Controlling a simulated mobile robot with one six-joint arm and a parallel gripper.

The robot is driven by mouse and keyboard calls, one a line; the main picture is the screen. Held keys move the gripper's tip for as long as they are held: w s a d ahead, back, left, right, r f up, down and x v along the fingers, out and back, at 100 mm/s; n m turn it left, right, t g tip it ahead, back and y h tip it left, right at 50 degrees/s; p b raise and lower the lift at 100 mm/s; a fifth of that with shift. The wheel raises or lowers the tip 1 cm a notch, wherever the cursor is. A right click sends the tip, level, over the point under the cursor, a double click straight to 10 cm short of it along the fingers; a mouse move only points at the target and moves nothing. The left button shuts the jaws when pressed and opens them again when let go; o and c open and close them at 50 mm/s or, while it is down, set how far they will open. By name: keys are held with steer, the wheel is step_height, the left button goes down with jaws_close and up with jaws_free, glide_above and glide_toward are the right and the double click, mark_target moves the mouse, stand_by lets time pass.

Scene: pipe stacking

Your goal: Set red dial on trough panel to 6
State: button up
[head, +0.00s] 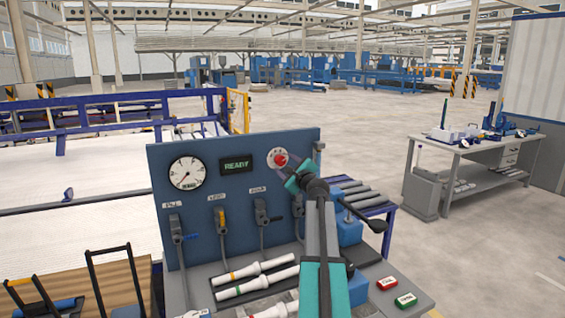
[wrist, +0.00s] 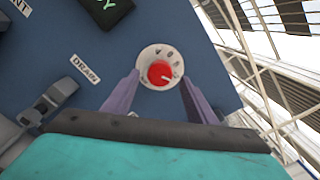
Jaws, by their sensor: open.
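The red dial (head: 280,160) sits on a round white number plate at the upper right of the blue trough panel (head: 236,150). In the wrist view the red dial (wrist: 160,73) lies ahead, with a white pointer mark on its lower right; the plate's numbers (wrist: 163,52) are too small to read surely. My gripper (head: 291,181) is just in front of the dial in the head view. In the wrist view my gripper (wrist: 157,95) is open, with one finger on each side below the dial and nothing between them. I cannot tell whether either finger touches the plate.
A gauge (head: 186,173), a display reading READY (head: 237,165) and several levers, one a yellow-handled lever (head: 221,218), share the panel. White pipes (head: 254,279) lie on the bench below. Red (head: 387,283) and green (head: 405,300) buttons are at the front right.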

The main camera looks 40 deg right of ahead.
mark_target(282, 162)
steer(key=shift+p+x, duration=0.35)
steer(key=shift+x, duration=1.4)
steer(key=c, duration=1.1)
steer(key=shift+o, duration=0.2)
